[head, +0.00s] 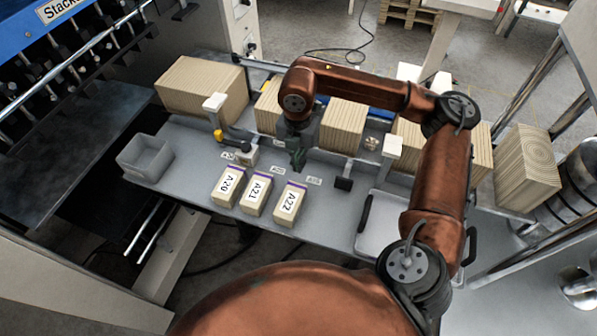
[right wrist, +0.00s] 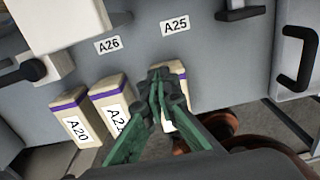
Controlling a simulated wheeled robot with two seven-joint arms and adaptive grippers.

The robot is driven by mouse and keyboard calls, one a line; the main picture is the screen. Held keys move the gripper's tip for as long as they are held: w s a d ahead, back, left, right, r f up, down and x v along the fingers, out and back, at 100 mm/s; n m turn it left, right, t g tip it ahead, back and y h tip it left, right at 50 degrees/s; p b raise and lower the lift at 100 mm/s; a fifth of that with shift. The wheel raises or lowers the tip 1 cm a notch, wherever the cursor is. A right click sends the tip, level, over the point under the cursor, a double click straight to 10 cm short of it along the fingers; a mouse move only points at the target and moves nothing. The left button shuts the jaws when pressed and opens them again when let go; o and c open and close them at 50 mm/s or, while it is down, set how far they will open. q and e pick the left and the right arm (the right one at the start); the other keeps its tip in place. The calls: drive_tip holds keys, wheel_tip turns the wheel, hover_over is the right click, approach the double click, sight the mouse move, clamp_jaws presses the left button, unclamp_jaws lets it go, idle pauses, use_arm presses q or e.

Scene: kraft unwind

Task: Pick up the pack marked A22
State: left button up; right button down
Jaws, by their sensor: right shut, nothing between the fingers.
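The pack marked A22 (head: 289,204) is a beige block with a purple band and a white label. It lies on the grey table at the right end of a row of three. My right gripper (head: 298,162) points down just behind its far end in the head view, shut and empty. In the right wrist view the closed green fingers (right wrist: 158,82) cover much of the A22 pack (right wrist: 182,82), and its label is mostly hidden. I cannot tell whether they touch it. My left gripper is not in view.
Packs A21 (head: 256,194) and A20 (head: 228,187) lie close to its left. Flat labels A25 (right wrist: 175,25) and A26 (right wrist: 108,45) are on the table behind. A grey bin (head: 146,158) stands at left, and large stacks (head: 343,126) line the back.

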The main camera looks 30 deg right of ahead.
sight(290, 196)
wheel_tip(290, 196, down, 9)
drive_tip(key=shift+w+r+p, duration=0.1)
drive_tip(key=shift+p, duration=0.85)
drive_tip(key=shift+a, duration=0.15)
drive_tip(key=s+a+b, duration=0.1)
drive_tip(key=s+a, duration=0.1)
drive_tip(key=s+a+b, duration=0.1)
drive_tip(key=s+a, duration=0.1)
drive_tip(key=shift+a, duration=0.25)
drive_tip(key=shift+s+a+b, duration=0.2)
drive_tip(key=shift+a+b, duration=0.1)
drive_tip(key=shift+b, duration=0.05)
drive_tip(key=shift+r, duration=0.1)
